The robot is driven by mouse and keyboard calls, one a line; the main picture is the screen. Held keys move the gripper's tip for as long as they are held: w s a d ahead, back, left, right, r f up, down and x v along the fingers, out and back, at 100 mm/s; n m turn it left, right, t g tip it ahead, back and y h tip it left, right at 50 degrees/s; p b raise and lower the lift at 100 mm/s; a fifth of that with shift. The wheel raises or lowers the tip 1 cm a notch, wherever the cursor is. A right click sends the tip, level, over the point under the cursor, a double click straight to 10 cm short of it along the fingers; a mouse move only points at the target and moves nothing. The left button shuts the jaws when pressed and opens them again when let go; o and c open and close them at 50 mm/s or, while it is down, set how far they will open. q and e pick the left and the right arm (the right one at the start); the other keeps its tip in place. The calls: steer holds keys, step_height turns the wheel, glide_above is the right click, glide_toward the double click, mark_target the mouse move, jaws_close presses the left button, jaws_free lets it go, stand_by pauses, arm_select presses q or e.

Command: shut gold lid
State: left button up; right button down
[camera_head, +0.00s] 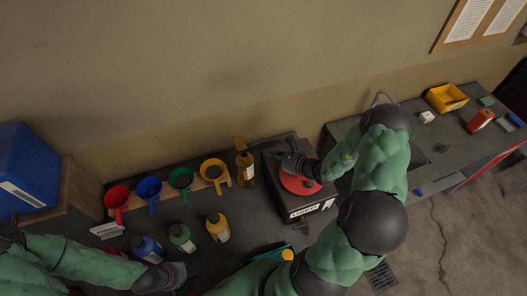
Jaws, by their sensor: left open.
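A gold flap (239,143), which looks like a raised lid, stands at the back of the bench behind an amber container (246,170) with a pale label. My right gripper (290,162) is over a red disc (301,184) on a dark box with a white label, to the right of the amber container. Its fingers are dark and small, so I cannot tell whether they are shut or touching anything. My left gripper (174,277) is open at the lower left, near the blue bottle and well in front of the gold flap.
Red (116,196), blue (149,188), green (181,178) and yellow (212,170) funnels line a wooden rack. Blue (147,249), green (182,238) and yellow (217,227) bottles stand in front. A yellow bin (446,98) sits on the right bench. My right arm covers much of the middle.

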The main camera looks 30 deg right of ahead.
mark_target(240, 144)
arm_select(q)
steer(key=shift+r+p, duration=0.55)
steer(key=shift+r, duration=0.05)
steer(key=shift+r+p, duration=0.4)
steer(key=shift+r, duration=0.2)
arm_select(e)
steer(key=w+a+f, duration=0.2)
steer(key=w+a, duration=0.2)
steer(key=w, duration=0.7)
steer(key=shift+a, duration=0.15)
